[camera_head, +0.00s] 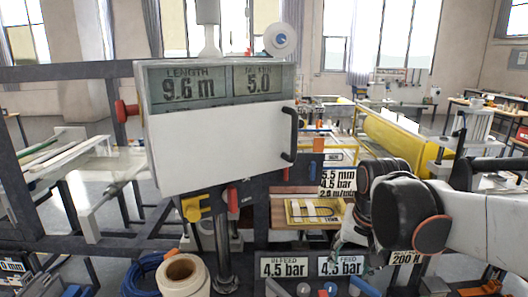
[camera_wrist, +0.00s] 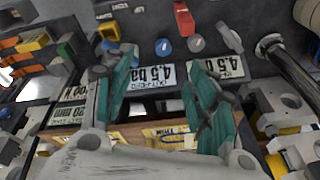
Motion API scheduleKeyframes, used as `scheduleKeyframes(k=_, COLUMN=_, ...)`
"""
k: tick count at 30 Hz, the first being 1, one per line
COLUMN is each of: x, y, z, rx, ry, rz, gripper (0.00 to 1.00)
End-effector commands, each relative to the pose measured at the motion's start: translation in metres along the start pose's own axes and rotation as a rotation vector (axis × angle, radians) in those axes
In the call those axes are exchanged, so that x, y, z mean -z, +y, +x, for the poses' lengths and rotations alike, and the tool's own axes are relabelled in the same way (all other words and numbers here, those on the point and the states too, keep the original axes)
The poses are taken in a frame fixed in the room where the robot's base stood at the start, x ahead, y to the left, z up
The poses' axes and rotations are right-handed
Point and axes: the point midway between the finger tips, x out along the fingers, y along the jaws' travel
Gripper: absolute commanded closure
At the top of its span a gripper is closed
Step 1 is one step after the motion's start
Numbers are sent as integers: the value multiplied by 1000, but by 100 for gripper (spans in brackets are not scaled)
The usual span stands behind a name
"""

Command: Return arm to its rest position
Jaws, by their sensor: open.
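My arm (camera_head: 470,215) reaches in from the right edge of the head view, white with dark joints and orange rings. It bends so that my gripper (camera_head: 352,250) hangs low, partly hidden behind the arm, above the panel of pressure readouts. In the wrist view the two teal fingers of my gripper (camera_wrist: 162,62) stand well apart, with nothing held between them. Whether the fingers touch the panel, I cannot tell.
A white display box (camera_head: 215,150) with a black handle (camera_head: 290,134) stands left of my arm. Below are a cardboard roll (camera_head: 184,272), blue hose (camera_head: 148,270) and knobs. A yellow roller (camera_head: 400,138) lies behind. In the wrist view a metal post (camera_wrist: 290,66) stands at the right.

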Motion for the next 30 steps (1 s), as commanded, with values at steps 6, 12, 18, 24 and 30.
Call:
scheduleKeyframes(k=6, x=-44, y=17, z=-22, rx=37, ry=112, rz=-123, gripper=48)
scheduleKeyframes(k=12, x=-81, y=32, z=-31, rx=59, ry=219, rz=-236, gripper=48)
scheduleKeyframes(k=18, x=-110, y=43, z=-30, rx=69, ry=310, rz=-330, gripper=48)
scheduleKeyframes(k=24, x=-122, y=48, z=-27, rx=70, ry=354, rz=-373, gripper=48)
scheduleKeyframes(k=30, x=-123, y=48, z=-27, rx=70, ry=360, rz=-379, gripper=48)
